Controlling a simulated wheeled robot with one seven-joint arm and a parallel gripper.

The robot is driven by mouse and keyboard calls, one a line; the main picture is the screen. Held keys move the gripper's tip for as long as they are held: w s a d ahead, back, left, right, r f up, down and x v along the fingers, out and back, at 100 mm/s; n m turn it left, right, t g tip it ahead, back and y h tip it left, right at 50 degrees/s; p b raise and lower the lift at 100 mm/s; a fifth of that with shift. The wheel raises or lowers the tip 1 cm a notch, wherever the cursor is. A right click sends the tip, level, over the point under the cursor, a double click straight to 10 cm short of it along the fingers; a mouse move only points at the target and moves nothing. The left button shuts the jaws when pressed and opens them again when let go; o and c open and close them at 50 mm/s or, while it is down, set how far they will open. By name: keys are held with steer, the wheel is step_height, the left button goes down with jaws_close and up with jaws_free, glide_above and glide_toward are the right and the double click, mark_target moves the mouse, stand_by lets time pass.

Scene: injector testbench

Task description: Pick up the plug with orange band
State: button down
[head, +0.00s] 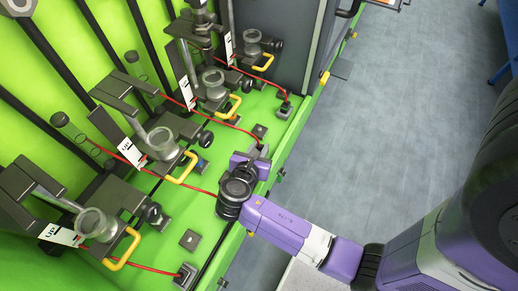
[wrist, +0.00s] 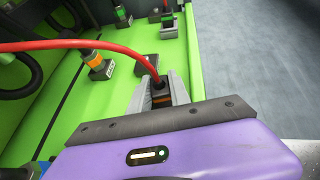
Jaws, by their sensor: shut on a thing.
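The plug with orange band (wrist: 160,97) sits between my gripper's grey fingers in the wrist view. It is dark, with a strip of orange showing, and a red cable (wrist: 95,47) runs from its top to the left. My gripper (wrist: 159,92) is shut on it. In the head view my gripper (head: 263,152) is over the green bench's right part, small and partly hidden by my wrist. The fingers hide most of the plug, and I cannot tell how high it is above the bench.
A block with an orange marking (wrist: 97,63) stands left of my fingers. A dark square socket (wrist: 146,64) lies just beyond them. The green bench (head: 218,178) carries several clamp stands with yellow handles (head: 180,168) and red cables. Grey floor (head: 410,110) lies open to the right.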

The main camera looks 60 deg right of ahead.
mark_target(260, 148)
steer(key=shift+r, duration=0.15)
step_height(260, 148, up, 20)
steer(key=p, duration=0.1)
steer(key=shift+p, duration=0.35)
steer(key=shift+p, duration=1.4)
stand_by(0.7)
steer(key=shift+s+f, duration=0.1)
steer(key=shift+f, duration=0.1)
stand_by(0.7)
